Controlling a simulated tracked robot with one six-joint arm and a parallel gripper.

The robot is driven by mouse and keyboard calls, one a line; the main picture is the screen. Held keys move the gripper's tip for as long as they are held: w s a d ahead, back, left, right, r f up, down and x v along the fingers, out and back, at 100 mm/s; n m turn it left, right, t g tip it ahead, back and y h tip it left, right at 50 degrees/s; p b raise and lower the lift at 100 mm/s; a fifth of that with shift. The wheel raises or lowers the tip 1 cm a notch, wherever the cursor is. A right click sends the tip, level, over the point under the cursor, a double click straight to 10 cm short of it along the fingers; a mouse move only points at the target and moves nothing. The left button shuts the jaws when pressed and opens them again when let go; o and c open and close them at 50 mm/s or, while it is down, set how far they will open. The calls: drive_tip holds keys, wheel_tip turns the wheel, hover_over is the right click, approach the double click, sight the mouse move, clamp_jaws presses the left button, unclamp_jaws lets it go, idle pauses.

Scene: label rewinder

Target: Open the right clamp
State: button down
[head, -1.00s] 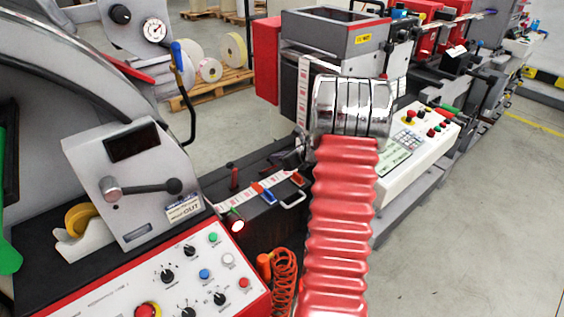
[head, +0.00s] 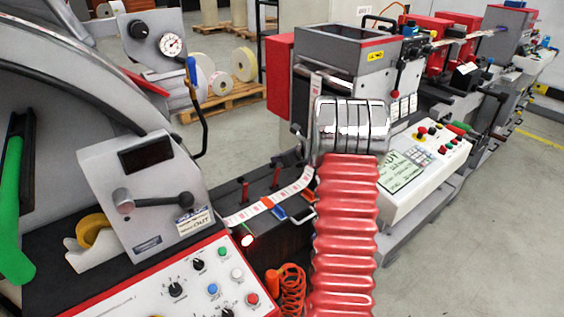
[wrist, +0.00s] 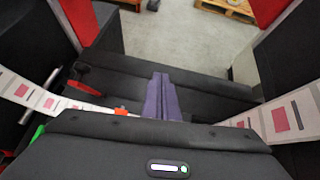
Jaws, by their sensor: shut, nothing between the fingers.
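Two small clamps with red levers stand on the dark plate behind the label strip in the head view. The left clamp (head: 245,190) and the right clamp (head: 276,179) both show upright levers. The label strip (head: 240,216) runs in front of them. In the wrist view one red clamp lever (wrist: 86,88) shows left of my gripper (wrist: 160,77); I cannot tell which clamp it is. My gripper's purple fingers are together, empty, pointing over the dark plate and apart from that lever. In the head view my arm hides the gripper.
The control panel (head: 190,285) is at front left, the grey press housing (head: 345,55) behind my arm. Open floor lies to the right.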

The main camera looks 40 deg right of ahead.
idle(0.5)
wheel_tip(320, 180, up, 10)
drive_tip(key=s, duration=0.3)
drive_tip(key=shift+d+f, duration=0.25)
idle(0.6)
